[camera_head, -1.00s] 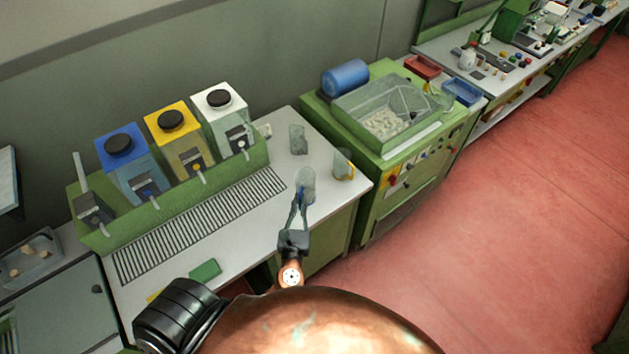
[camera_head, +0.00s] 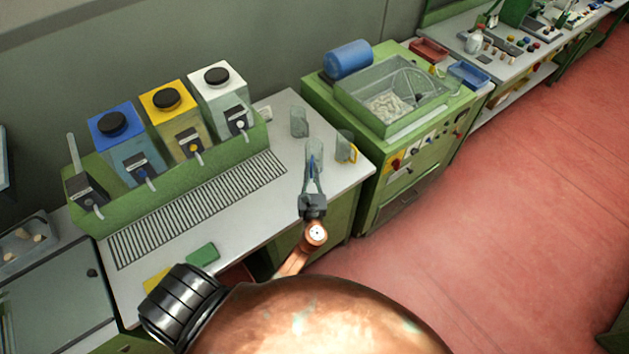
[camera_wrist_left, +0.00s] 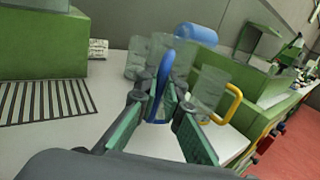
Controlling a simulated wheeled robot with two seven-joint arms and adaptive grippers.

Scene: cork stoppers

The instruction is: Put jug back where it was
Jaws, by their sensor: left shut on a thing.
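A clear jug with a blue handle (camera_head: 315,153) is near the right end of the white counter (camera_head: 262,199). My left gripper (camera_head: 313,183) reaches it from the front and is shut on its blue handle. In the left wrist view the blue handle (camera_wrist_left: 156,92) stands upright between the fingers of my left gripper (camera_wrist_left: 163,103). I cannot tell whether the jug touches the counter. A clear jug with a yellow handle (camera_head: 344,147) stands just to its right, and another clear jug (camera_head: 299,122) stands behind it. My right gripper is not in view.
Blue, yellow and white dispensers (camera_head: 171,112) stand on a green base at the left, behind a slotted drain grate (camera_head: 185,220). A green sponge (camera_head: 202,254) lies near the front edge. A green machine (camera_head: 405,165) stands right of the counter.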

